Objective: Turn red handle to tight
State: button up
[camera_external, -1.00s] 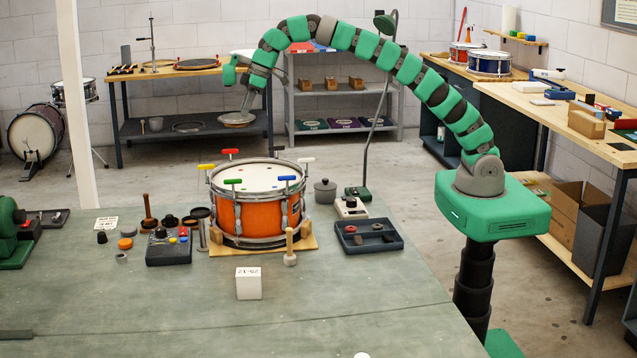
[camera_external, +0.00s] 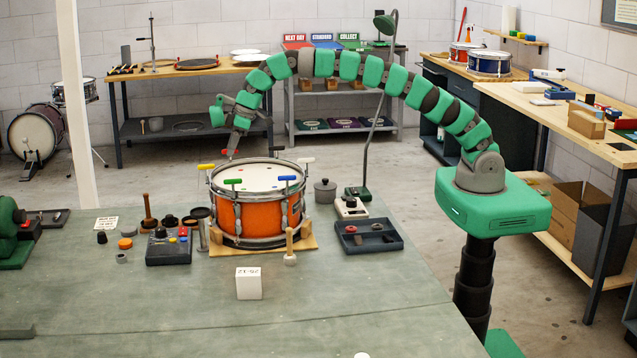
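An orange drum (camera_external: 255,214) with a white head (camera_external: 262,176) stands on a wooden base on the bench. T-handles rise around its rim: yellow (camera_external: 206,166), green (camera_external: 232,181), blue (camera_external: 287,178), white (camera_external: 306,160) and black (camera_external: 276,148). My gripper (camera_external: 231,152) points down at the far left part of the rim, where the red handle's place is. The red handle is hidden or too small to make out behind my fingertips. I cannot tell whether my fingers touch it or whether they are open.
A mallet (camera_external: 290,245), a white block (camera_external: 248,284) and a dark tray (camera_external: 370,237) lie in front and right of the drum. A grey pot (camera_external: 325,191) and a thin lamp stand (camera_external: 367,150) are on the right. Small parts (camera_external: 160,245) crowd the left.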

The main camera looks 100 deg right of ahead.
jog(key=shift+w+f, duration=0.1)
jog(key=shift+f, duration=0.15)
jog(key=shift+c, duration=0.3)
grip_shut()
jog(key=shift+m, duration=0.4)
